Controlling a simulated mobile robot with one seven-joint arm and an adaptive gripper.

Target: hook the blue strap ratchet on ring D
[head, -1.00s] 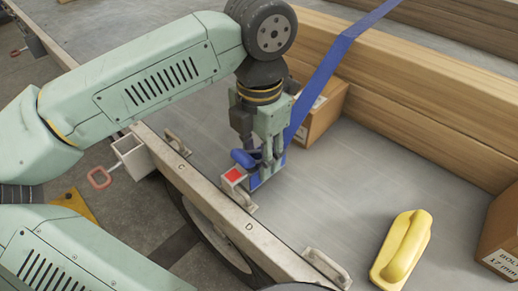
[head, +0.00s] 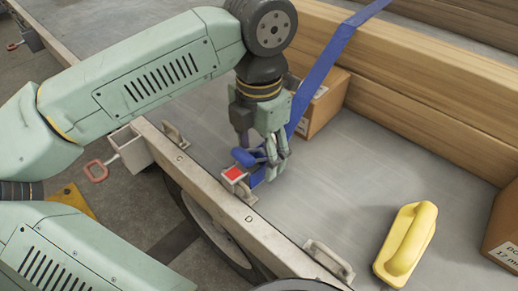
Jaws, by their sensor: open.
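The blue strap (head: 335,62) runs down from the timber to the ratchet (head: 243,157) at the trailer's side rail. The ratchet shows a blue handle and a red patch. It sits at the metal ring (head: 243,190) just above the letter D on the rail. The fingers hide part of it, and I cannot tell whether its hook is around the ring. My gripper (head: 274,158) points down, open, with its fingers right beside the ratchet's blue parts. Whether they still touch it is unclear.
Another ring (head: 175,134) stands near letter C, and one (head: 328,261) lies farther down the rail. A yellow handled block (head: 406,245) lies on the deck. Cardboard boxes (head: 325,103) stand beside the timber (head: 420,95). The deck between is clear.

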